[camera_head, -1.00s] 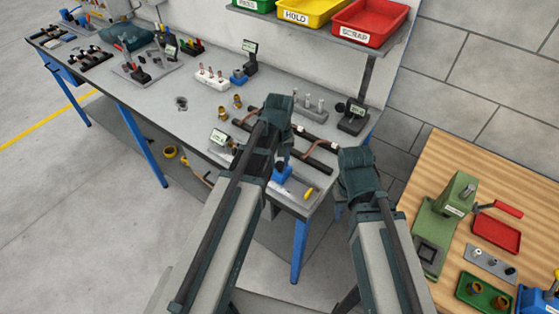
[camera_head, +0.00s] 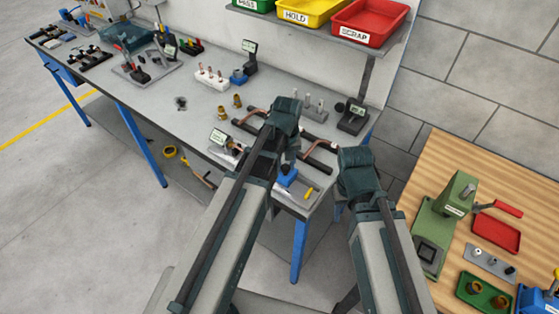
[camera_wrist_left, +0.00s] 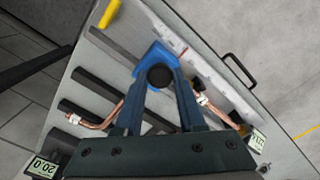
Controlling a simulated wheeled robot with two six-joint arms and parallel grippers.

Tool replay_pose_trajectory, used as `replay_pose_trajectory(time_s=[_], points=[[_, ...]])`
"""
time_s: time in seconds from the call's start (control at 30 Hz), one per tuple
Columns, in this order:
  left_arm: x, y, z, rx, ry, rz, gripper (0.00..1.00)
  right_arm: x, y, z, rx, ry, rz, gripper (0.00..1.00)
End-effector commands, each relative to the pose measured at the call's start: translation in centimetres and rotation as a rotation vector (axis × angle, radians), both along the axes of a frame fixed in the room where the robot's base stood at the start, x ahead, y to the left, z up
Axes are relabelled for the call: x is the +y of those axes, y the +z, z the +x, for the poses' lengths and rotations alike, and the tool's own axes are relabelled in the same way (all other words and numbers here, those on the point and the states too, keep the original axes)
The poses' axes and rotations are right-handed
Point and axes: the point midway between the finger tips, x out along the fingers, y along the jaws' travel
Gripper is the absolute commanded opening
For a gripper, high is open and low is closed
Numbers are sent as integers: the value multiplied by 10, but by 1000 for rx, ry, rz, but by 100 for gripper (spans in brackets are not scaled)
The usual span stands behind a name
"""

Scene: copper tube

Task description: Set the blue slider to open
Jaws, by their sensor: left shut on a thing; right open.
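The blue slider (camera_head: 287,178) with its dark knob sits on a grey plate near the front right corner of the grey bench. In the left wrist view the blue slider (camera_wrist_left: 150,58) lies beside a pale printed strip, with the dark round knob (camera_wrist_left: 160,76) between the fingertips. My left gripper (camera_head: 287,166) points down and is shut on the knob; its fingers (camera_wrist_left: 160,84) converge there. My right gripper (camera_head: 357,172) hangs right of the bench corner, apart from the slider; its fingertips are mostly hidden behind its wrist.
Copper tubes on dark bars (camera_head: 318,163) lie just behind the slider. A small display (camera_head: 220,138) stands left, and a yellow piece (camera_head: 308,193) right. A wooden table (camera_head: 445,165) with a green press (camera_head: 440,220) stands at right. The bench's middle (camera_head: 160,105) has free room.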

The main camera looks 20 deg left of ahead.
Motion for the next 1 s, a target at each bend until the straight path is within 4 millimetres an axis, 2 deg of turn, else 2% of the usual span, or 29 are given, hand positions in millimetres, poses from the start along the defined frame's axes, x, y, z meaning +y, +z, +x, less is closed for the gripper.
replay_pose_trajectory(time_s=[0.03, 0.1, 0.2, 0.57, 0.6, 0.7, 0.73, 1.0], points=[[-12, 0, -6, 0, -6, -1, 0, 0, 0, 0, 0, 0, 0, 50], [-24, 0, -10, 0, -5, -1, 0, 0, 0, 0, 0, 0, 0, 50], [-35, 0, -14, 0, -3, -1, 0, 0, 0, 0, 0, 0, 0, 50], [-39, 0, -15, 0, -1, -1, 0, 0, 0, 0, 0, 0, 0, 50], [-39, 0, -15, 0, -1, -1, 46, 0, 0, 0, 0, 0, 0, 50], [-39, 0, -15, 0, -1, -1, 64, 0, 0, 0, 0, 0, 0, 50], [-39, 0, -15, 0, 0, -1, 69, 0, 0, 0, 0, 0, 0, 50], [-39, 0, -14, 0, 0, -1, 69, 0, 0, 0, 0, 0, 0, 50]])
